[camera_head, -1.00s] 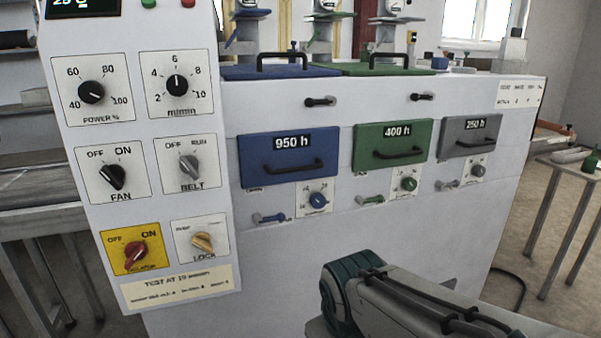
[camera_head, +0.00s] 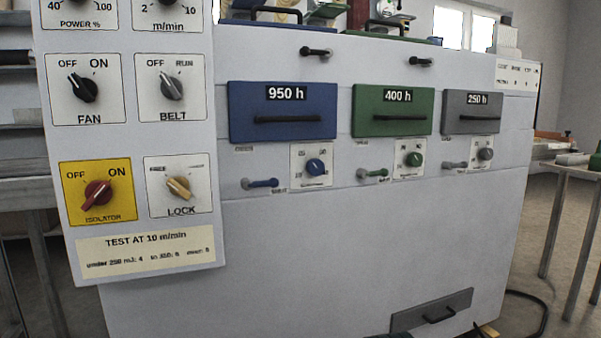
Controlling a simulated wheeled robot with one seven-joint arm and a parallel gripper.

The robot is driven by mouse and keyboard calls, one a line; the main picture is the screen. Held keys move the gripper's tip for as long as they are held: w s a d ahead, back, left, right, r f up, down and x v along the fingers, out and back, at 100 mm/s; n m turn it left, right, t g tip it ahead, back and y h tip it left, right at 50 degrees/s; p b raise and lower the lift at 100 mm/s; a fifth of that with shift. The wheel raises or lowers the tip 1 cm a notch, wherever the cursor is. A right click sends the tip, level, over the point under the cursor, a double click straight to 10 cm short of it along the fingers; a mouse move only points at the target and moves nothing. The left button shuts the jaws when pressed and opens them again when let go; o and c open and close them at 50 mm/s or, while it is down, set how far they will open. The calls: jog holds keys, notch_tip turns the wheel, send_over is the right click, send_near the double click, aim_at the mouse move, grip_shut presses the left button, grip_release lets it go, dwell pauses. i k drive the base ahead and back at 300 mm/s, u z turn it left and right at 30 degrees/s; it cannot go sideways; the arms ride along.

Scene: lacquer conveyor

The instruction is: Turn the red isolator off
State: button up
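The red isolator knob (camera_head: 97,194) sits on a yellow plate (camera_head: 75,211) at the lower left of the white control panel. The plate has OFF at its upper left and ON at its upper right. The knob's handle slants from lower left to upper right, towards ON. Nothing touches or covers it. My gripper is not in view.
The black FAN knob (camera_head: 83,88), grey BELT knob (camera_head: 171,86) and yellow LOCK knob (camera_head: 179,187) surround the isolator. Blue (camera_head: 283,135), green (camera_head: 393,126) and grey (camera_head: 470,125) drawer fronts with handles are to the right. Space before the panel looks clear.

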aim_at(98, 193)
jog(key=u, duration=1.35)
